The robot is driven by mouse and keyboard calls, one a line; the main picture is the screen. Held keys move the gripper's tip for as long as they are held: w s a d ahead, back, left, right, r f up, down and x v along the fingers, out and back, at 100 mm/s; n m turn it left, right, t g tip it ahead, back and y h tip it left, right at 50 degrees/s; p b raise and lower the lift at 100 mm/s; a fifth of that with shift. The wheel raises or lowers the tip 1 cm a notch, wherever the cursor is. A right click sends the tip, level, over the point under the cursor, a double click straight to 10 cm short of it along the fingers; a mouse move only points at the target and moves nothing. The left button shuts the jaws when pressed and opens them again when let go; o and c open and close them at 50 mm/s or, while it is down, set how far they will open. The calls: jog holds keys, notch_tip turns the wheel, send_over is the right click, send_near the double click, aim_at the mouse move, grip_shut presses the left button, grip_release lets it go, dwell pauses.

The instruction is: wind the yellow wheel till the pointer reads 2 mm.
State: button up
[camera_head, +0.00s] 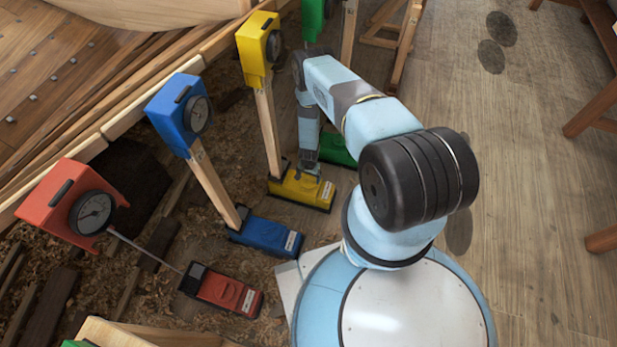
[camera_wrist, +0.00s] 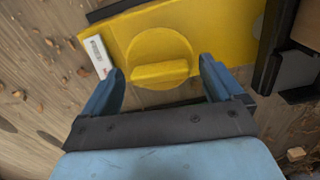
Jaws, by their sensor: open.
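The yellow wheel (camera_wrist: 160,48) is a round disc with a raised grip bar (camera_wrist: 160,73) across it, on top of the yellow base block (camera_head: 318,194). My gripper (camera_wrist: 158,78) is open in the wrist view, with one blue finger on each side of the bar and gaps between. In the head view my gripper is over the yellow base, and my arm hides most of the wheel. The yellow gauge box (camera_head: 254,50) stands on a wooden post above. Its dial (camera_head: 273,46) is turned nearly edge-on, so the pointer cannot be read.
A blue gauge (camera_head: 176,112) with blue base (camera_head: 262,236) and a red gauge (camera_head: 72,200) with red base (camera_head: 228,291) stand nearer. A green base (camera_head: 336,149) lies behind the yellow one. The wooden hull is at left; open plank floor (camera_head: 530,200) is at right.

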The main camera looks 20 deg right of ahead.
jog(key=shift+c, duration=0.3)
jog(key=c, duration=1)
jog(key=shift+w+n, duration=0.2)
jog(key=shift+n, duration=2.3)
jog(key=o, duration=1.1)
jog(key=shift+s, duration=0.1)
jog(key=shift+c, duration=0.2)
jog(key=shift+r, duration=0.1)
notch_tip(320, 180, up, 14)
jog(key=shift+f, duration=0.25)
